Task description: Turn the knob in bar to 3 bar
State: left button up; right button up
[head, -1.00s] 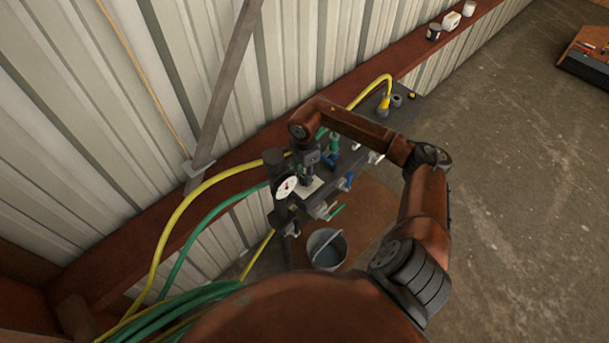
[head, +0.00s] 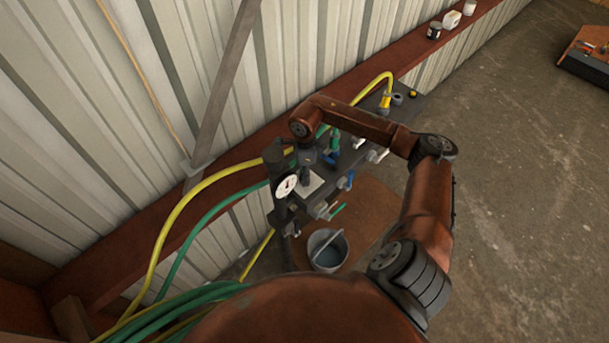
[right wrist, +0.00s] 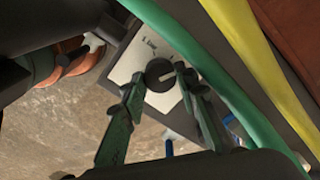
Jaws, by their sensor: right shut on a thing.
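The knob (right wrist: 160,75) is a round black dial with a pale pointer mark, on a white plate (right wrist: 150,52) with small print that includes "BAR". The first character is too small to read surely. My right gripper (right wrist: 163,91) has a finger on each side of the knob and is shut on it. In the head view my right gripper (head: 306,172) points down at the white plate (head: 314,184) and hides the knob. A round white gauge (head: 286,186) stands just left of it; its reading is too small to tell. My left gripper is not in view.
A green hose (right wrist: 195,65) and a yellow hose (right wrist: 240,50) run close beside the plate. A grey bucket (head: 328,250) stands below.

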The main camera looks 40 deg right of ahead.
jog(key=m+b, duration=0.1)
jog(key=m, duration=0.4)
jog(key=shift+m, duration=0.4)
dwell(0.3)
jog(key=o, duration=1.1)
jog(key=shift+o, duration=0.2)
notch_tip(320, 180, up, 12)
